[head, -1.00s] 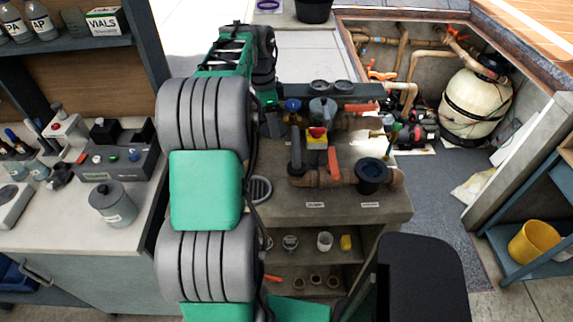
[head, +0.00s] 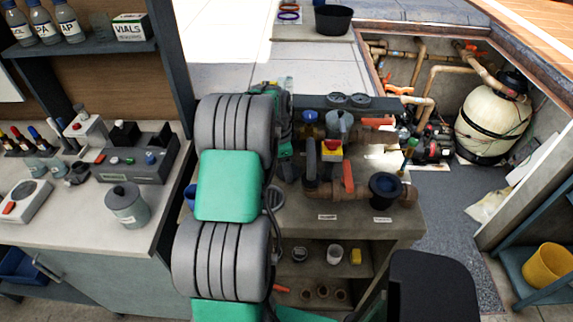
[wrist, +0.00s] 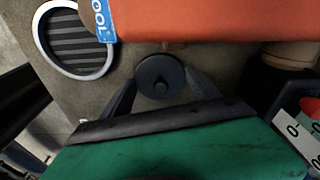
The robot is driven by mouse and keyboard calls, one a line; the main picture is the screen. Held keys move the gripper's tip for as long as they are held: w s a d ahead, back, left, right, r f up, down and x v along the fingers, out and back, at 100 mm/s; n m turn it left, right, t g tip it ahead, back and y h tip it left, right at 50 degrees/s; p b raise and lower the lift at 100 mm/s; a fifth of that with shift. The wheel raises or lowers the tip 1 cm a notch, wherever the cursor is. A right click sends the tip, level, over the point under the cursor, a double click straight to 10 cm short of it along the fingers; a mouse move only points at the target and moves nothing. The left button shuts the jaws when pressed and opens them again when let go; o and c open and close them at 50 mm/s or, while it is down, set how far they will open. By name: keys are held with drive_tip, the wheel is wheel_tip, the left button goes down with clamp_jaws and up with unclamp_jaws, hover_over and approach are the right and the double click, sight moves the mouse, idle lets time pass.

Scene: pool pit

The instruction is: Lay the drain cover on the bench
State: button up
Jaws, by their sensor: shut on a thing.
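A slotted round grille with a pale rim (wrist: 75,42), which looks like a drain cover, lies flat on the bench to the left in the wrist view, apart from the fingers. In the head view my arm largely hides the gripper and grille. I cannot make out the held disc there.
Pipework with an orange handle (head: 348,178) and a black round fitting (head: 385,187) stands on the bench right of my gripper. An orange part (wrist: 220,20) fills the wrist view's top. A counter with a grey canister (head: 126,205) stands left.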

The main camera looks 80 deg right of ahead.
drive_tip(key=shift+f, duration=0.15)
drive_tip(key=o, duration=1.6)
